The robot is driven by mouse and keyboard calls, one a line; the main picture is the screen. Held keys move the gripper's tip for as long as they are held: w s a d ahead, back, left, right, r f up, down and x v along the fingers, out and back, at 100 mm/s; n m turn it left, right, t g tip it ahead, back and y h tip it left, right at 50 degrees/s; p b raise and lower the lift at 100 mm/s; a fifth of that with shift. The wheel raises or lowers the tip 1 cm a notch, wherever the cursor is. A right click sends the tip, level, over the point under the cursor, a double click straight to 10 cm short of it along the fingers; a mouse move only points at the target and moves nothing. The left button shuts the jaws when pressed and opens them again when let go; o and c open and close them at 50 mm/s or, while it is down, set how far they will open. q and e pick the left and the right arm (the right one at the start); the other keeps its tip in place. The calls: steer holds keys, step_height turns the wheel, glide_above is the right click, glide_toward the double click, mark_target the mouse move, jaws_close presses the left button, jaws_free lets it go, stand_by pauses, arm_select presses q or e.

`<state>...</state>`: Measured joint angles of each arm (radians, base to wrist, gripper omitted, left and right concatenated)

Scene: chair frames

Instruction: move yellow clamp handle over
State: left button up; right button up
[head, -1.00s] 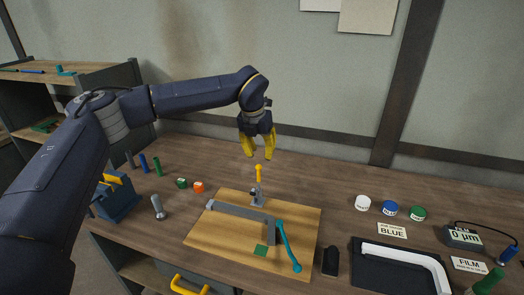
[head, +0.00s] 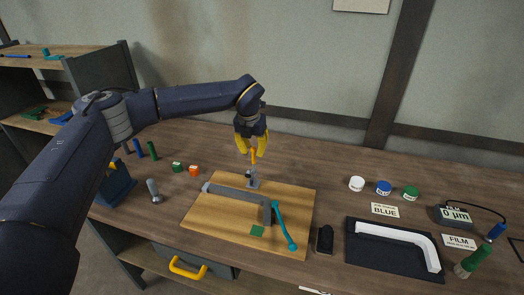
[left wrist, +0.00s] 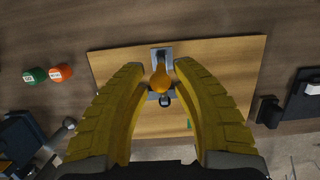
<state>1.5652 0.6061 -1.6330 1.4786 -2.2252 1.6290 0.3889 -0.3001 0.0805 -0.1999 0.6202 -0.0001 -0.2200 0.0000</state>
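The yellow clamp handle (head: 254,156) stands upright on its grey clamp base (head: 253,182), near the back edge of a wooden board (head: 210,236). My left gripper (head: 252,150) is above the clamp, pointing down, with its yellow fingers on either side of the handle's top. In the left wrist view the fingers (left wrist: 165,92) are apart and the yellow handle knob (left wrist: 160,78) shows between them, with gaps at both sides. My right gripper is not in view.
A grey bent bar (head: 240,195) and a teal lever (head: 284,228) are on the board. A black tray (head: 356,255) holding a white bent part (head: 405,236) lies at the right. Small jars (head: 383,187) stand behind it. Orange (head: 194,170) and green (head: 177,167) pieces lie left of the board.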

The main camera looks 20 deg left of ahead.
arm_select(q)
jaws_close()
steer(key=shift+w, duration=0.1)
steer(key=shift+w+f, duration=0.15)
steer(key=shift+w, duration=0.6)
steer(key=shift+w+f, duration=0.1)
steer(key=shift+w, duration=0.65)
steer(key=shift+w, duration=0.15)
steer(key=shift+w+f, duration=0.35)
steer(key=shift+w, duration=0.35)
steer(key=shift+w+f, duration=0.3)
steer(key=shift+w, duration=0.35)
